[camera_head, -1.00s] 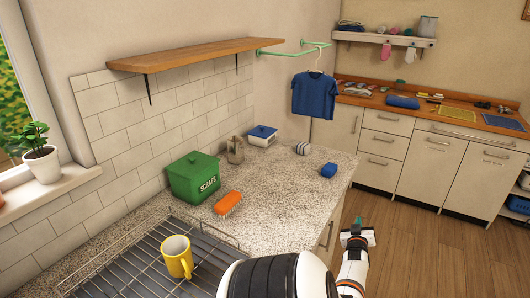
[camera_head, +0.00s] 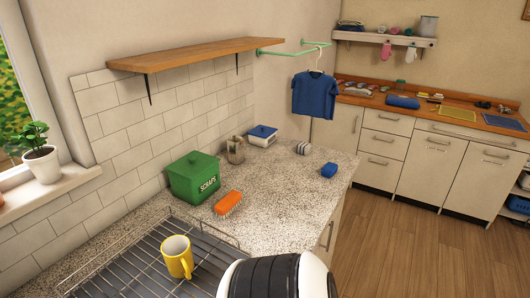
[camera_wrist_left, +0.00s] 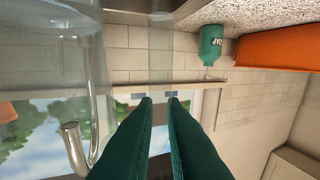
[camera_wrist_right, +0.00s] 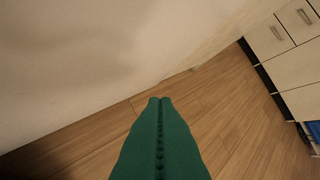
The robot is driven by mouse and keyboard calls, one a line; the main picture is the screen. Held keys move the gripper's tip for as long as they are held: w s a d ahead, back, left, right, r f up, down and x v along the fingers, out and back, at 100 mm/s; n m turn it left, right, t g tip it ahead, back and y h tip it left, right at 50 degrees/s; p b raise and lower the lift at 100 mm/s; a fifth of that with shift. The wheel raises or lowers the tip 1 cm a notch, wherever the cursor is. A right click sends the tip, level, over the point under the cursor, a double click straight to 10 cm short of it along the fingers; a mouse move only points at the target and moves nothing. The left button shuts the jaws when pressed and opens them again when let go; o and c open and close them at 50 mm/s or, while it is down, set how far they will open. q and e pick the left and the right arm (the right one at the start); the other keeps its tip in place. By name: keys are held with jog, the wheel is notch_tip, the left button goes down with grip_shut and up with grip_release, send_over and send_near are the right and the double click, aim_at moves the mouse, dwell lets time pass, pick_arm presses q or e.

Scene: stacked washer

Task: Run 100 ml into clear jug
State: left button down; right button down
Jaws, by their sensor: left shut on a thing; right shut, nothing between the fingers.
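In the left wrist view, which is upside down, a clear jug (camera_wrist_left: 55,75) fills the left side. My left gripper (camera_wrist_left: 160,100) is shut at a clear upright strip that looks like its handle. A shiny metal tap (camera_wrist_left: 73,145) with a bent spout shows by the jug, partly through its clear wall. I cannot tell if the spout is over the jug's mouth, and no water or level marks are clear. My left gripper is outside the head view. My right gripper (camera_wrist_right: 160,102) is shut and empty in the right wrist view, above the wooden floor near a pale surface.
A wooden shelf (camera_head: 185,52) juts from the wall above.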

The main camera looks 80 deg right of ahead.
pick_arm(q)
jog(key=shift+a, duration=0.1)
jog(key=shift+r, duration=3.05)
pick_arm(e)
jog(key=w+a+f+n+y, duration=0.2)
jog(key=w+a+f+n, duration=0.1)
jog(key=a, duration=0.7)
jog(key=w+a+f+n+y, duration=0.2)
jog(key=w+a+n+y, duration=0.1)
jog(key=a, duration=0.6)
jog(key=w+a+f+n+y, duration=0.3)
jog(key=w+a+n, duration=0.2)
jog(key=a, duration=0.5)
jog(key=shift+w+a+f+n, duration=0.3)
jog(key=shift+w+n, duration=0.05)
jog(key=shift+n, duration=0.05)
pick_arm(q)
jog(key=s+a+f, duration=0.2)
jog(key=s+f, duration=0.1)
jog(key=s, duration=0.6)
jog(key=s+a+f+y, duration=0.1)
jog(key=s+a+f, duration=0.2)
jog(key=s, duration=0.7)
jog(key=shift+a+f+n, duration=0.3)
jog(key=shift+f+n, duration=0.1)
jog(key=shift+f, duration=0.25)
